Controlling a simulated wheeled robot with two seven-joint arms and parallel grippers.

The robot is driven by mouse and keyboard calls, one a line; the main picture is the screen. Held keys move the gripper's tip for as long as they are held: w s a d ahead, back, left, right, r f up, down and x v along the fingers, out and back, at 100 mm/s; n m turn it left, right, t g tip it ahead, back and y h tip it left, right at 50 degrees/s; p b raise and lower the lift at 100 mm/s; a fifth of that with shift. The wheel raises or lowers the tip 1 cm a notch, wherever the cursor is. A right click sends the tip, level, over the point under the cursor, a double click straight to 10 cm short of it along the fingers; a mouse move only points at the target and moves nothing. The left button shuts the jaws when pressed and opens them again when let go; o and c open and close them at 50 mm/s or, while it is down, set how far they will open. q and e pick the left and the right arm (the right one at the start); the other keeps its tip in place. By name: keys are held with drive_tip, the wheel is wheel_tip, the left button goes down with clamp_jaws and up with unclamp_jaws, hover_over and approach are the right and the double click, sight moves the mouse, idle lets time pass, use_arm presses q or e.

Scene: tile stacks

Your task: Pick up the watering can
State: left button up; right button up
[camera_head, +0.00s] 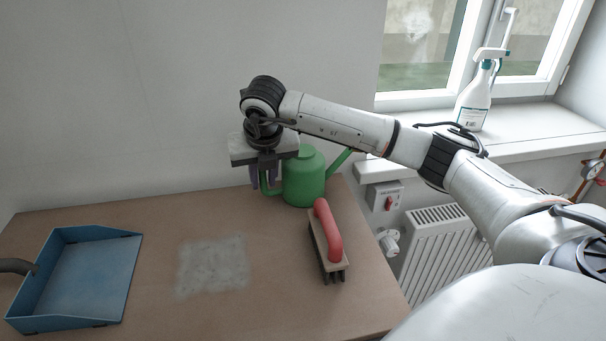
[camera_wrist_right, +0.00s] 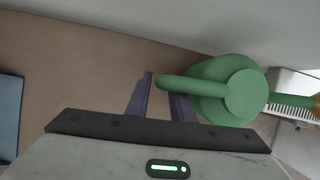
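The green watering can (camera_head: 305,178) stands upright at the back right of the table, its spout to the right and its handle to the left. My right gripper (camera_head: 266,184) points down at the handle side. In the right wrist view, the can (camera_wrist_right: 228,90) lies right of centre, and its handle reaches left to my fingers (camera_wrist_right: 160,98). The fingers are apart, one on each side of the handle's outer part, with a gap still visible. The lower handle is partly hidden by the fingers. My left gripper is not in view.
A brush with a red handle (camera_head: 328,232) lies on the table (camera_head: 280,310) in front of the can. A blue dustpan (camera_head: 82,280) is at the left, and a dusty patch (camera_head: 212,265) is between them. The wall is close behind; a spray bottle (camera_head: 475,98) stands on the windowsill.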

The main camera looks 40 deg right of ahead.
clamp_jaws()
drive_tip(key=shift+w+r, duration=0.1)
drive_tip(key=shift+r, duration=0.1)
